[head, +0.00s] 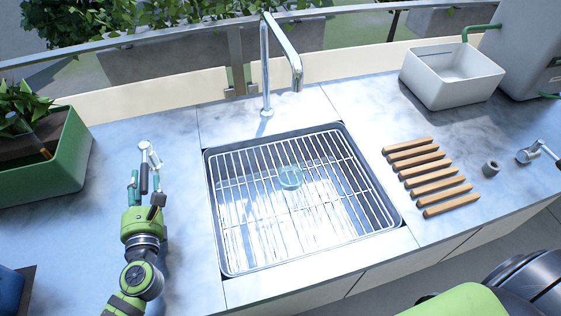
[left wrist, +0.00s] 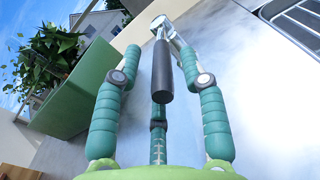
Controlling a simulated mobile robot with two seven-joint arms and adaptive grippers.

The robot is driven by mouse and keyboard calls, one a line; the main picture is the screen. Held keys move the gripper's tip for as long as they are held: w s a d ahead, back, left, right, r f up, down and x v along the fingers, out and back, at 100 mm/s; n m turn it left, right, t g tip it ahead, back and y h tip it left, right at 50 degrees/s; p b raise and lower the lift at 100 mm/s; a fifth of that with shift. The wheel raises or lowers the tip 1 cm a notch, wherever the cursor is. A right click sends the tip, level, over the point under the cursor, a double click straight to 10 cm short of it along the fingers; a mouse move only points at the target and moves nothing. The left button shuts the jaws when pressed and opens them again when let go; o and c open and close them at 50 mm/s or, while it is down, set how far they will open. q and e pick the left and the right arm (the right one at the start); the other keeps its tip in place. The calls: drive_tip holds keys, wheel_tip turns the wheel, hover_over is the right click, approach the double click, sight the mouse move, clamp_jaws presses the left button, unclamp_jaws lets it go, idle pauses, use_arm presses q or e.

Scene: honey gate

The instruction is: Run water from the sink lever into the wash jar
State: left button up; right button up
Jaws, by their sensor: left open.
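The sink lever (head: 144,160) stands on the counter left of the sink, chrome with a dark handle. My left gripper (head: 147,184) is at this lever with its fingers open. In the left wrist view the dark handle (left wrist: 162,72) lies between the spread green fingers of the gripper (left wrist: 160,58); I cannot tell whether any finger touches it. The wash jar (head: 290,177), small clear bluish glass, stands on the wire rack in the sink, below the tap (head: 283,52) and a little nearer. No water stream shows. My right gripper is out of view.
The sink rack (head: 250,225) fills the basin. Wooden slats (head: 427,174), a grey ring-like piece (head: 490,168), another chrome lever (head: 530,153) and a white bin (head: 450,80) are on the right. A green planter (head: 60,160) stands left, close to my left gripper.

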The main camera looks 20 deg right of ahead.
use_arm(q)
drive_tip(key=shift+s, duration=1.45)
